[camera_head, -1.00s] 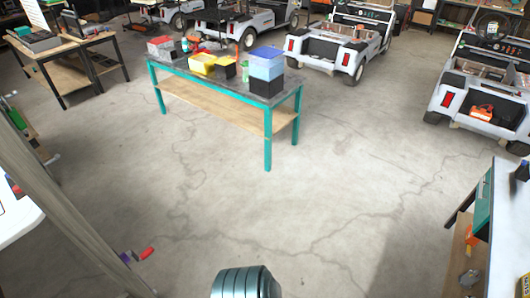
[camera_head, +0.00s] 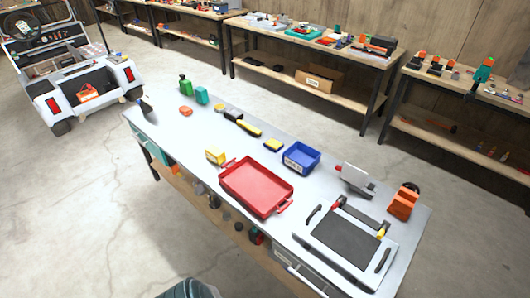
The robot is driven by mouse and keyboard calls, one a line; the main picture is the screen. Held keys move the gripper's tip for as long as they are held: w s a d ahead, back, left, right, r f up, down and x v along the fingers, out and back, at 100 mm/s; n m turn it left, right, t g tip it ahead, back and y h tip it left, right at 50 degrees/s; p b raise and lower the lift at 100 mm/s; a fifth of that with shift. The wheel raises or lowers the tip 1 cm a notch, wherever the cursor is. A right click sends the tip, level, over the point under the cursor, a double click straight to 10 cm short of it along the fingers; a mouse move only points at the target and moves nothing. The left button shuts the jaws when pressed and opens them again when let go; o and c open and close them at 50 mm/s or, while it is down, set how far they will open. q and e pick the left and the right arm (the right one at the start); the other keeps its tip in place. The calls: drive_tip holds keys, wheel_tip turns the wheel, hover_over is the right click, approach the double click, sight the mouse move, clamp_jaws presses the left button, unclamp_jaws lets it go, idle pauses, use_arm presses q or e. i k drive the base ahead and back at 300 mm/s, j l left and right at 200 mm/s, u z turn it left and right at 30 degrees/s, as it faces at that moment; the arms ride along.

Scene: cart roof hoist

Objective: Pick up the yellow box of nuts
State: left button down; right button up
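A small yellow box (camera_head: 215,155) stands upright on the grey workbench (camera_head: 180,133), at the left corner of a red tray (camera_head: 256,186). A second, flatter yellow item (camera_head: 273,145) lies to the left of a blue bin (camera_head: 301,158). I cannot read any label, so I cannot tell for sure which of the two holds nuts. Neither of my grippers shows in the head view.
A yellow-and-black tool (camera_head: 243,124) lies behind the red tray. A black-topped device (camera_head: 345,238) and an orange object (camera_head: 403,202) fill the bench's right end. Concrete floor (camera_head: 80,210) lies open at left and front.

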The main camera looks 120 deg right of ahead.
sight(213, 152)
drive_tip(key=l+z, duration=0.1)
drive_tip(key=z, duration=4.15)
drive_tip(key=i+j+z, duration=0.2)
drive_tip(key=j+z, duration=0.25)
drive_tip(key=i+j+z, duration=0.1)
drive_tip(key=j+z, duration=0.35)
drive_tip(key=j, duration=0.15)
drive_tip(key=j+z, duration=0.45)
drive_tip(key=j, duration=0.15)
drive_tip(key=i, duration=0.05)
